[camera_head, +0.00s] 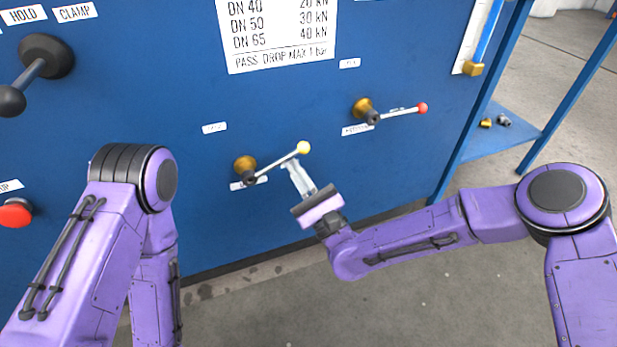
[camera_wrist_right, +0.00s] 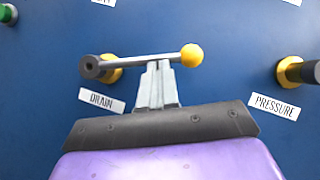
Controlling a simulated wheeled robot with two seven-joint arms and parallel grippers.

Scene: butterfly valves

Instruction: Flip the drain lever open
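The drain lever (camera_head: 275,164) is a silver bar with a yellow ball on its end, on a brass valve (camera_head: 244,165) in the blue panel. In the head view it slants up to the right. In the right wrist view the bar (camera_wrist_right: 140,65) runs nearly level above the DRAIN label (camera_wrist_right: 101,101). My right gripper (camera_head: 292,164) has its fingers together at the bar, just short of the yellow ball. In the wrist view its fingertips (camera_wrist_right: 158,64) overlap the bar; I cannot tell if they touch it. My left gripper is out of view.
The pressure lever (camera_head: 400,112), with a red ball, is up to the right. A black clamp lever (camera_head: 30,72) and a red knob (camera_head: 14,213) are at the left. A blue frame post (camera_head: 480,105) stands right of the panel. Open floor lies in front.

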